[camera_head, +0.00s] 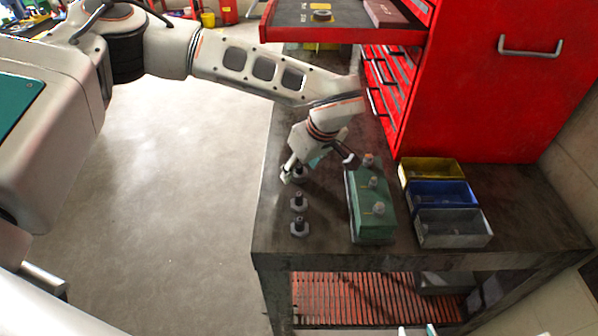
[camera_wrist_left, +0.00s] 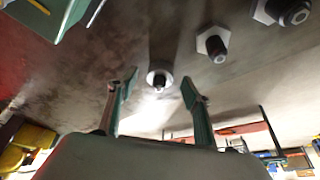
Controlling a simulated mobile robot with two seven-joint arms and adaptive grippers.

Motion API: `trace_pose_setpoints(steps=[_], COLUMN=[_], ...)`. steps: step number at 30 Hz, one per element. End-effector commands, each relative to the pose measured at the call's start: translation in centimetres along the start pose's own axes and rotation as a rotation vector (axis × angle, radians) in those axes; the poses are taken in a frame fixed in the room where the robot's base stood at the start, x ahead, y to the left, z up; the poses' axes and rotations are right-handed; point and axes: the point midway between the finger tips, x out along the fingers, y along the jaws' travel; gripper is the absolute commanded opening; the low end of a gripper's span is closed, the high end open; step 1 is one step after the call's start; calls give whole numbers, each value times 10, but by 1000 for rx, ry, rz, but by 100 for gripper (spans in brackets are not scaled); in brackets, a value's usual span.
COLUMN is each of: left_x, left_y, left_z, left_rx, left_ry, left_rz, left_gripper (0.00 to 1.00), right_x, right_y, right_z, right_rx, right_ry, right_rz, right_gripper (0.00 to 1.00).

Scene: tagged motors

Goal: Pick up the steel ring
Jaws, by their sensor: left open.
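A pale round steel ring (camera_wrist_left: 151,77) lies flat on the bench around the foot of a dark peg, seen in the left wrist view between and beyond my fingertips. In the head view this peg (camera_head: 299,172) is the farthest of three in a row and partly hidden by my left finger. My left gripper (camera_head: 318,169) points down over that end of the row. Its fingers also show in the left wrist view (camera_wrist_left: 159,82), open and empty, with the ring apart from them. My right gripper (camera_head: 417,331) shows only two fingertips at the bottom edge, apart from each other.
Two more dark pegs (camera_head: 298,200) with hexagonal bases stand nearer. A green block (camera_head: 374,222) with several small knobs stands right of the row. Yellow, blue and grey bins (camera_head: 455,228) sit further right. A red cabinet (camera_head: 490,110) with an open drawer (camera_head: 340,36) stands behind.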

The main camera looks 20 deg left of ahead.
Motion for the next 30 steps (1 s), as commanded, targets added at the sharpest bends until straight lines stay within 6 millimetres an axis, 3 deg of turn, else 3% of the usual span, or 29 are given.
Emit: trace_pose_setpoints(steps=[3,7,22,30], left_x=[0,0,-7,-42], left_y=[0,0,0,1], left_z=[0,0,-3,-18], left_rx=[0,0,-1,-3], left_ry=[0,0,0,3], left_rz=[0,0,1,4], left_gripper=[47,13,9,9], right_x=[0,0,0,1], right_y=[0,1,1,1], right_z=[0,0,1,2], right_rx=[-1,-2,-3,-3], right_ry=[0,0,0,0], right_rz=[0,0,1,1], right_gripper=[40,40,40,40])
